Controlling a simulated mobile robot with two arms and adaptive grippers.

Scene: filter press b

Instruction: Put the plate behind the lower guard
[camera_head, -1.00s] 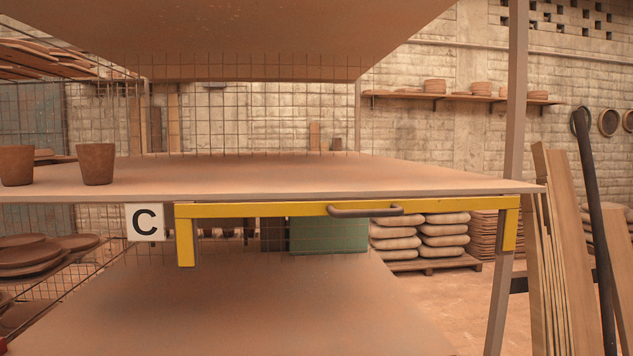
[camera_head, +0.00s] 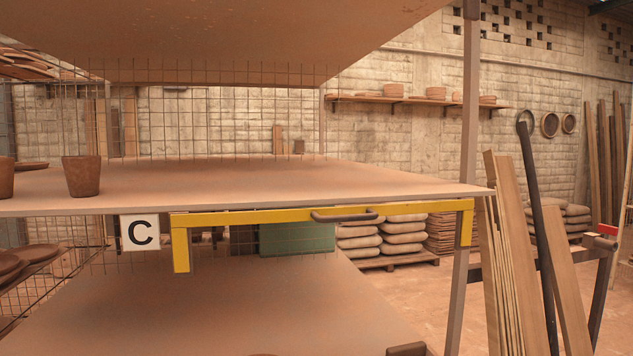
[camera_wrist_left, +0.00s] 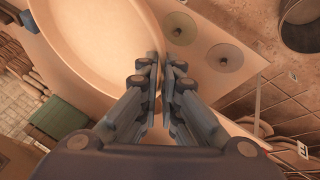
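In the left wrist view, a large pale round plate (camera_wrist_left: 88,50) fills the upper left, its rim running between the fingers of my left gripper (camera_wrist_left: 160,62). The fingers are close together on this rim. In the head view, a yellow guard (camera_head: 255,216) with a dark handle (camera_head: 344,216) spans the opening under the middle shelf (camera_head: 290,178). The lower shelf (camera_head: 230,310) lies behind and below it, with bare surface showing. Neither gripper can be made out in the head view.
A white sign with C (camera_head: 140,232) hangs at the guard's left end. A brown pot (camera_head: 82,176) stands on the middle shelf. Wooden planks (camera_head: 515,250) lean at the right, beside the rack post (camera_head: 464,150). Two discs (camera_wrist_left: 225,58) show in the left wrist view.

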